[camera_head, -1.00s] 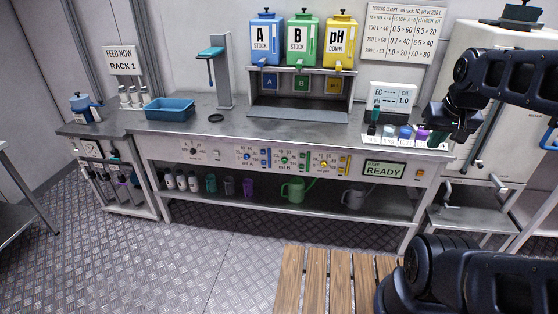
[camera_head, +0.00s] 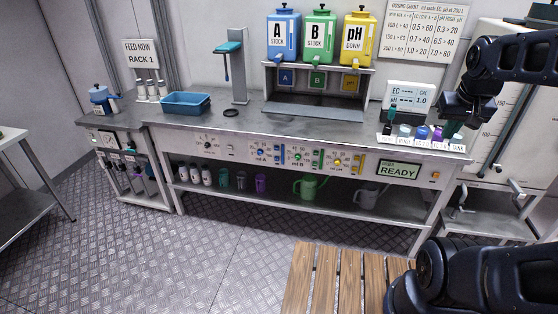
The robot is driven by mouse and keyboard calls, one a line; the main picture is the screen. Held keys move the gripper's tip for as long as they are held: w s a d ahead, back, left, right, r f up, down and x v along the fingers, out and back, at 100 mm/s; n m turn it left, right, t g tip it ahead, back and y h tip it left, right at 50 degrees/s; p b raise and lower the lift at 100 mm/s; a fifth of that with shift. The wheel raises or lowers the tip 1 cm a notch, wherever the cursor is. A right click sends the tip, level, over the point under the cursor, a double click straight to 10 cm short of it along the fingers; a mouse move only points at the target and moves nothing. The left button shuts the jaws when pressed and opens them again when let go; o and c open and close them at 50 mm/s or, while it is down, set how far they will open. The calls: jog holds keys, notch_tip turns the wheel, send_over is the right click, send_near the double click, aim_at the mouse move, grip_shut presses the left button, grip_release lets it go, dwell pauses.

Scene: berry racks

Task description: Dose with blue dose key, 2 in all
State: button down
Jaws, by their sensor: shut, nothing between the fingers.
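The dosing panel runs along the front edge of the steel bench. A small blue key (camera_head: 262,156), marked A, sits left of a green key (camera_head: 298,156) and a yellow key (camera_head: 337,162). A blue strip (camera_head: 281,153) stands beside the blue key. The dosing display (camera_head: 398,171) at the panel's right reads READY. My gripper (camera_head: 456,118) is shut and empty, above the right end of the bench, far right of the blue key. Its fingertips are dark and small against the bottles behind.
Blue A (camera_head: 283,36), green B (camera_head: 319,36) and yellow pH (camera_head: 357,37) tanks stand over a dosing bay. A rack of small bottles (camera_head: 421,132) is close to my gripper. A wooden slatted surface (camera_head: 325,280) is in front. The floor (camera_head: 215,240) left of it is clear.

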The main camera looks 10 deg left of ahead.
aim_at(277, 159)
jog(key=w+a+f+n+g+h, duration=0.1)
jog(key=w+a, duration=0.3)
jog(key=w, duration=0.6)
jog(key=w+a+f+n+g+h, duration=0.1)
jog(key=w+a, duration=0.2)
jog(key=w, duration=0.7)
jog(key=w+a+f+n+t+h, duration=0.1)
jog(key=w+a+f+n+h, duration=0.15)
jog(key=w+a+f, duration=1.05)
jog(key=w+a+f+n+t+h, duration=0.1)
jog(key=w+a+f, duration=0.25)
jog(key=a, duration=0.25)
jog(key=w+a+f+n, duration=0.1)
jog(key=w+a+f, duration=0.25)
jog(key=a, duration=0.25)
jog(key=s+a+f+n+t, duration=0.2)
jog(key=a+f, duration=1)
jog(key=f, duration=0.3)
jog(key=s+a+f+n+t, duration=0.1)
jog(key=a+f+n+t, duration=0.2)
jog(key=a+f, duration=1)
notch_tip(277, 159, down, 2)
jog(key=shift+s+a+f+h, duration=0.1)
jog(key=shift+s+a+h, duration=0.1)
jog(key=shift+s+h, duration=0.2)
jog(key=shift+n, duration=0.35)
jog(key=shift+w, duration=4.45)
